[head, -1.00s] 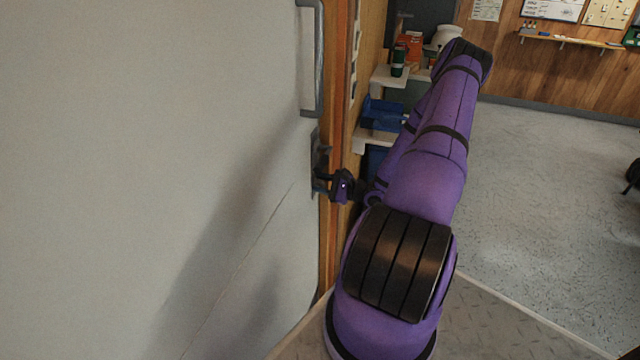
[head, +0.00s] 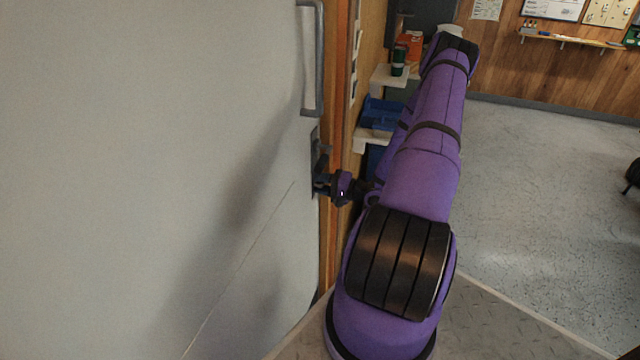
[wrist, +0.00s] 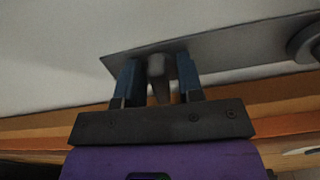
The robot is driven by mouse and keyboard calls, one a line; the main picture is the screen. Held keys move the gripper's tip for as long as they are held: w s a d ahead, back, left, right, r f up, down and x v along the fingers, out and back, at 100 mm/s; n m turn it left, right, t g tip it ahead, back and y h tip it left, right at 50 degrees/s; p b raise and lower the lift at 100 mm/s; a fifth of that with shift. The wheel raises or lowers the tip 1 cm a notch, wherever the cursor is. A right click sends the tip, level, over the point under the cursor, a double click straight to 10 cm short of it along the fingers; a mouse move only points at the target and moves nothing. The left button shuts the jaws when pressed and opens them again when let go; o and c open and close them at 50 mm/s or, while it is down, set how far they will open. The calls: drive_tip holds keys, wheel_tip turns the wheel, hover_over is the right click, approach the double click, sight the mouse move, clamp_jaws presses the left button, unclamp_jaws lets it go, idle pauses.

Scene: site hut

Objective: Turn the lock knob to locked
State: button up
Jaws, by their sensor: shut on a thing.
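The lock knob (wrist: 157,68) shows in the wrist view as a grey piece standing out from a dark metal plate (wrist: 235,52) on the pale door (head: 150,150). My gripper (wrist: 160,78) has its two blue-grey fingers on either side of the knob and is shut on it. In the head view my gripper (head: 322,184) is at the plate near the door's edge, below the long grey pull handle (head: 319,60). The knob is hidden there behind the fingers. I cannot tell from these views whether it stands at locked.
A round metal fitting (wrist: 306,42) sits on the same plate. The wooden door frame (head: 337,120) runs just right of the door. Shelves with a blue bin (head: 380,112) and a green cup (head: 398,62) stand behind my arm. The floor at the right is open.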

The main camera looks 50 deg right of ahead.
drive_tip(key=shift+d+r+n, duration=0.2)
drive_tip(key=shift+d+n, duration=0.05)
drive_tip(key=shift+n, duration=0.35)
drive_tip(key=o, duration=0.6)
drive_tip(key=shift+c, duration=0.2)
drive_tip(key=shift+s+a+f, duration=0.1)
drive_tip(key=v, duration=1)
drive_tip(key=shift+s, duration=0.4)
